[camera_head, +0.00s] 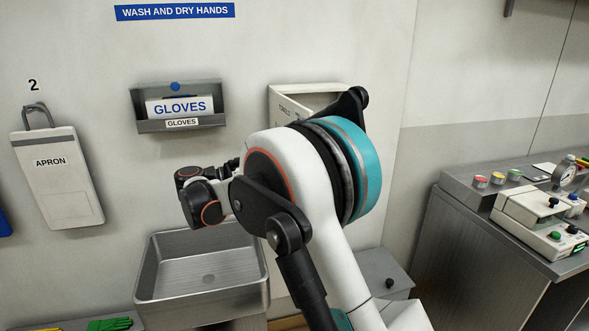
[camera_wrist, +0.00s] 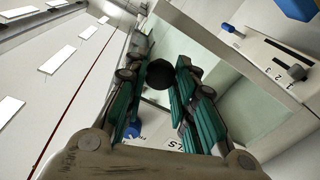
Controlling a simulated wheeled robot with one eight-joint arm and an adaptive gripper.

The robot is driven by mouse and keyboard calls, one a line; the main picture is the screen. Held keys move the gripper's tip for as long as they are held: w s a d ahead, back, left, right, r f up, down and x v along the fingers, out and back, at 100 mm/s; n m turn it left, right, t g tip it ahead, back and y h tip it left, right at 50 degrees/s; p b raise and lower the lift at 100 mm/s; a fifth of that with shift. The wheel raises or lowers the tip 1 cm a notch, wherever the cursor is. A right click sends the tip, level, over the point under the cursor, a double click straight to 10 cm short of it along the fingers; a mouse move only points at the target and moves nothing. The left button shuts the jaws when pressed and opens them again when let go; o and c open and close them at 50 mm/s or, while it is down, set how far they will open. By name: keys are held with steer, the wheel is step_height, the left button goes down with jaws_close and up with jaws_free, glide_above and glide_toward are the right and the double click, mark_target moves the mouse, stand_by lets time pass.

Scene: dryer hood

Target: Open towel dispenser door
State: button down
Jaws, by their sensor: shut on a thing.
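The towel dispenser (camera_head: 282,98) is a white box on the wall, right of the gloves holder. My arm covers most of its front, so the head view does not show how its door stands. In the wrist view my gripper (camera_wrist: 158,85) has its green-padded fingers on both sides of a round black knob (camera_wrist: 159,73) and is shut on it. A pale panel (camera_wrist: 222,65) lies behind the knob; I cannot tell for sure whether it is the door. In the head view my fingertips are hidden behind my arm.
A gloves holder (camera_head: 150,126) hangs left of the dispenser, with an apron holder (camera_head: 62,185) farther left. A steel sink (camera_head: 205,285) is below. In the wrist view, a white unit (camera_wrist: 262,48) with a blue knob and numbers is close on the right.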

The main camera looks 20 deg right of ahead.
steer(key=shift+a, duration=0.1)
stand_by(0.3)
steer(key=c, duration=1.3)
jaws_free()
steer(key=shift+a, duration=0.1)
steer(key=a, duration=0.7)
steer(key=s+a, duration=0.1)
steer(key=a, duration=0.3)
steer(key=shift+a, duration=0.35)
